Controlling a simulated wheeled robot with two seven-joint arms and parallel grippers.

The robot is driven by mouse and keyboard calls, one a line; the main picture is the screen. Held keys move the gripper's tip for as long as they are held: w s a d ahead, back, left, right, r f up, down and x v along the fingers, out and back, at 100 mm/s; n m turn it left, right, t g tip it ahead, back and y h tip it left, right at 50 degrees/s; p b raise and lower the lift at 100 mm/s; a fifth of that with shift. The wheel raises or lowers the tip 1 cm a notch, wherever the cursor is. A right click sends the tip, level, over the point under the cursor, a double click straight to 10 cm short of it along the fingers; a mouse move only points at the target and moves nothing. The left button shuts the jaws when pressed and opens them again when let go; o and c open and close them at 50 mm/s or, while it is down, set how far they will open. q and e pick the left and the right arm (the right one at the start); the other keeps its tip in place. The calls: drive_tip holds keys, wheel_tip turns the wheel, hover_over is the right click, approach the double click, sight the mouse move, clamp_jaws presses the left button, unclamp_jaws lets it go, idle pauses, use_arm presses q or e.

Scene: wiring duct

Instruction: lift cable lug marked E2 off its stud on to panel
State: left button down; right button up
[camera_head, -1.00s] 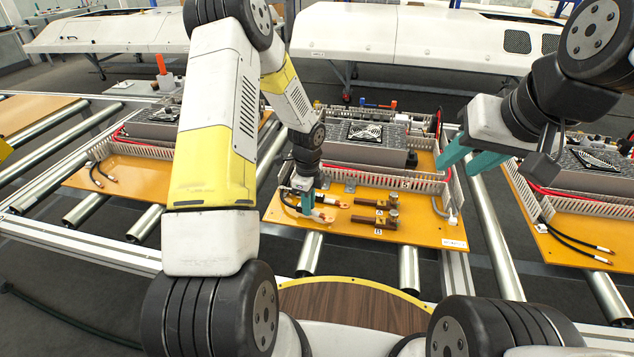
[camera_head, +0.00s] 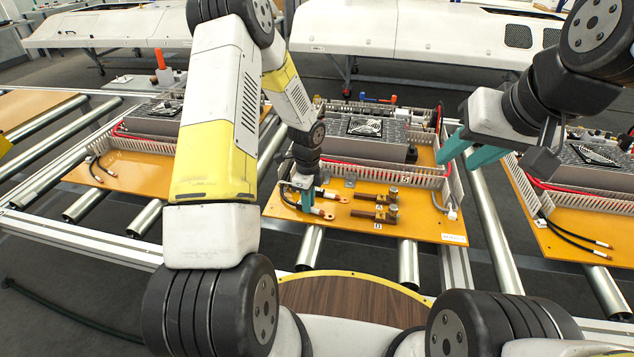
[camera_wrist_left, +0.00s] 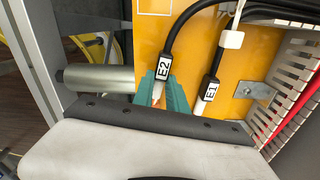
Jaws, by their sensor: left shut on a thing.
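My left gripper (camera_head: 306,200) is down at the front left of the middle orange panel (camera_head: 420,226). In the left wrist view its teal fingers (camera_wrist_left: 160,95) are shut around the cable end with the white E2 tag (camera_wrist_left: 163,68). The E2 lug (camera_head: 326,212) shows as a copper tip just right of the fingers, low over the panel; whether it touches is unclear. The E1 cable end (camera_wrist_left: 209,91) lies beside it, apart from the fingers. Two brown bars with bolts, A (camera_head: 379,198) and B (camera_head: 372,215), are to the right. My right gripper (camera_head: 468,153) is open and empty, above the panel's right side.
A grey slotted duct (camera_wrist_left: 286,108) runs behind the lugs, with a small metal bracket (camera_wrist_left: 249,89) near E1. A grey finned unit (camera_head: 365,148) stands behind the duct. Rollers (camera_head: 408,262) lie under the panel. Similar panels stand left and right. The panel's front right is clear.

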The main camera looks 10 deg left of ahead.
use_arm(q)
drive_tip(key=shift+f, duration=0.2)
drive_tip(key=c, duration=1.3)
unclamp_jaws()
drive_tip(key=shift+o, duration=0.2)
drive_tip(key=shift+r, duration=0.1)
drive_tip(key=s+r+n+t, duration=0.1)
drive_tip(key=s+r+n, duration=0.1)
drive_tip(key=r, duration=1)
drive_tip(key=s+r+n+t, duration=0.1)
drive_tip(key=s+r+n, duration=0.15)
drive_tip(key=r, duration=0.95)
drive_tip(key=s+r+n+t+h, duration=0.1)
drive_tip(key=s+r+n+t, duration=0.1)
drive_tip(key=s+r+n, duration=0.4)
drive_tip(key=s+r+n+t+h, duration=0.1)
drive_tip(key=s+r+n+t, duration=0.1)
drive_tip(key=s+r+n, duration=0.5)
drive_tip(key=s+n, duration=0.2)
drive_tip(key=s, duration=0.4)
drive_tip(key=shift+s+d, duration=0.4)
